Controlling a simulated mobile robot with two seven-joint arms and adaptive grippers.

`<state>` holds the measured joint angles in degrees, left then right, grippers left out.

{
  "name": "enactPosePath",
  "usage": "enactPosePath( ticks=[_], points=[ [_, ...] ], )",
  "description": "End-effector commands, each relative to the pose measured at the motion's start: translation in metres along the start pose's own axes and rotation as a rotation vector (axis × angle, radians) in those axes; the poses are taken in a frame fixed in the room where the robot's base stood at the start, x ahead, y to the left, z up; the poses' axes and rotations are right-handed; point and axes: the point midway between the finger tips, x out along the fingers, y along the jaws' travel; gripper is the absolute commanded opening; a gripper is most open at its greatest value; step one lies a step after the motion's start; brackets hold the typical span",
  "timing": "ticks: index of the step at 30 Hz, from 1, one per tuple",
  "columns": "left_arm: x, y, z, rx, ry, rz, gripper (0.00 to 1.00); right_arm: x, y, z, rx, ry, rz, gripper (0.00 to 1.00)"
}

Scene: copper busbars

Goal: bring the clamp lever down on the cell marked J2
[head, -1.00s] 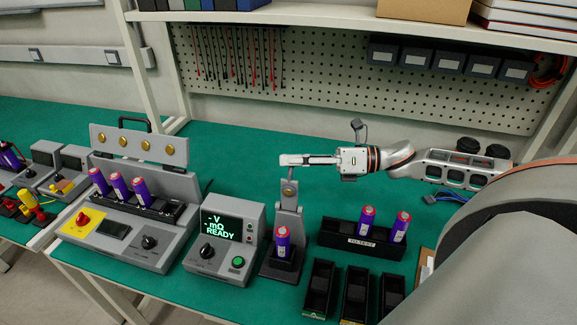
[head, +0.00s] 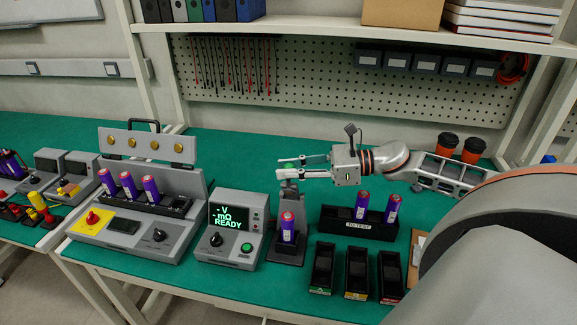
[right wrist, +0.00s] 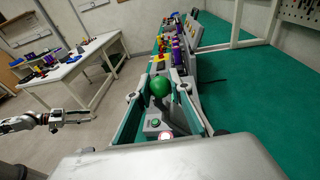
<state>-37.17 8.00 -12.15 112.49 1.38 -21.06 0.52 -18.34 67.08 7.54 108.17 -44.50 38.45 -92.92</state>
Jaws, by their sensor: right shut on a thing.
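The clamp stand (head: 290,245) is grey and stands upright to the right of the meter. A purple cell (head: 288,227) stands in it; I cannot read any J2 mark on it. The clamp lever's green ball knob (head: 290,167) is at the stand's top, and the lever looks raised. My right gripper (head: 283,168) is shut on the lever, with the knob (right wrist: 160,86) between its two fingers in the right wrist view. What looks like my left gripper (right wrist: 76,117) shows small at the left of that view, clear of the clamp.
The meter (head: 237,229) reads READY, close beside the stand. Right of it are the black tray (head: 345,224) with two purple cells and several small black bins (head: 322,268). A larger grey tester (head: 130,240) holds several cells. Two cups (head: 447,143) stand behind my right arm.

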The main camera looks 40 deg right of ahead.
Motion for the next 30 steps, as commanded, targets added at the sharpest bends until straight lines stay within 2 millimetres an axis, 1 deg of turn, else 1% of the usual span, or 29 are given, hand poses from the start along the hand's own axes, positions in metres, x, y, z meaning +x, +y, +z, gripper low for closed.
enactPosePath(
  ticks=[1, 8, 14, 21, 30],
  points=[
    [0.0, 0.0, 0.0, 0.0, 0.0, 0.0, 0.4, 0.001, 0.005, -0.002, -0.04, 0.001, -0.004, 0.0],
    [0.002, 0.001, 0.004, 0.0, -0.001, 0.001, 0.4, 0.006, 0.028, -0.016, -0.255, 0.025, -0.039, 0.0],
    [0.007, 0.003, 0.014, -0.001, -0.005, 0.002, 0.4, 0.011, 0.047, -0.035, -0.443, 0.047, -0.069, 0.0],
    [0.017, 0.007, 0.036, -0.003, -0.016, 0.005, 0.4, 0.017, 0.065, -0.06, -0.658, 0.072, -0.104, 0.0],
    [0.026, 0.013, 0.063, -0.007, -0.038, 0.011, 0.4, 0.022, 0.076, -0.086, -0.864, 0.096, -0.137, 0.0]
  ],
)
